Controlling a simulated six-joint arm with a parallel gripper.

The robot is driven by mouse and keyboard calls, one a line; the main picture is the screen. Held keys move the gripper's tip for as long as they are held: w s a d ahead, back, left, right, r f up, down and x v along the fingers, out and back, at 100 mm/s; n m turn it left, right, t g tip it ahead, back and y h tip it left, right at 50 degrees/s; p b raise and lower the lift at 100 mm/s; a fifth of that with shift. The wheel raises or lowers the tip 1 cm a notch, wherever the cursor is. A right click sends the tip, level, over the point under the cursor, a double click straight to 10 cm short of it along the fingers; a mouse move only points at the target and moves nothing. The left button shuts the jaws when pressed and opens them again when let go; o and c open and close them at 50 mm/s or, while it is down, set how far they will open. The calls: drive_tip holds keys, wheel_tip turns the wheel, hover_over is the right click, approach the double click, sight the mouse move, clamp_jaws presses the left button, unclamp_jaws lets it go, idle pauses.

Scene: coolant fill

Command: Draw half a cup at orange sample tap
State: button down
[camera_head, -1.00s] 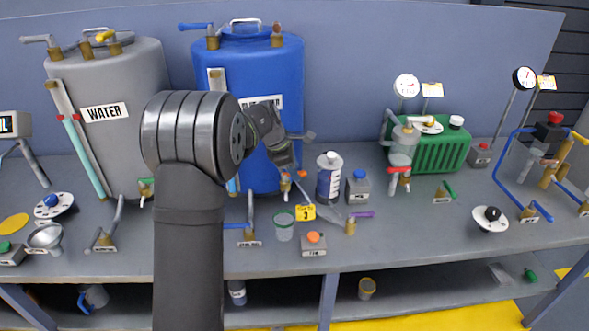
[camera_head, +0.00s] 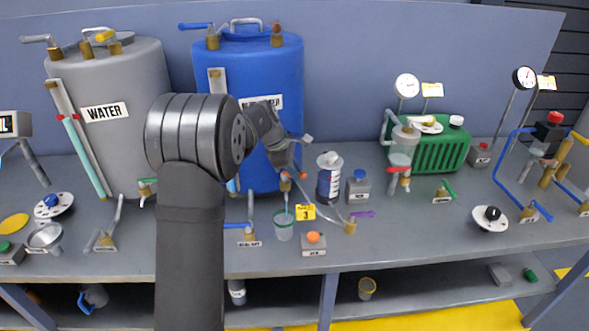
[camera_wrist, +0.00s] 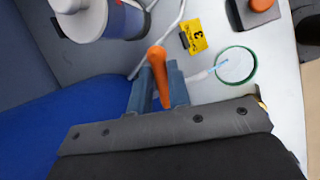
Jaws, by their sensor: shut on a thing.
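The orange sample tap (camera_head: 286,186) is low on the front of the blue tank (camera_head: 250,95). Its orange lever (camera_wrist: 158,75) stands between the jaws of my gripper (camera_wrist: 156,95) in the wrist view. My gripper (camera_head: 284,168) is shut on this lever. A clear cup with a green rim (camera_head: 284,228) stands upright on the bench below the tap. It also shows in the wrist view (camera_wrist: 236,66). A thin pale blue stream (camera_head: 287,202) runs down from the tap into the cup. I cannot tell the liquid level exactly.
A yellow tag marked 3 (camera_head: 305,212) stands right of the cup. A box with an orange button (camera_head: 314,243) is in front of it. A blue-handled valve (camera_head: 247,231) is close on the left.

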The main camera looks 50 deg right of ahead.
drive_tip(key=shift+m, duration=0.3)
drive_tip(key=c, duration=1.3)
unclamp_jaws()
drive_tip(key=shift+c, duration=0.2)
drive_tip(key=shift+a+r, duration=0.1)
drive_tip(key=v, duration=1.7)
drive_tip(key=shift+w, duration=0.25)
drive_tip(key=shift+r, duration=0.1)
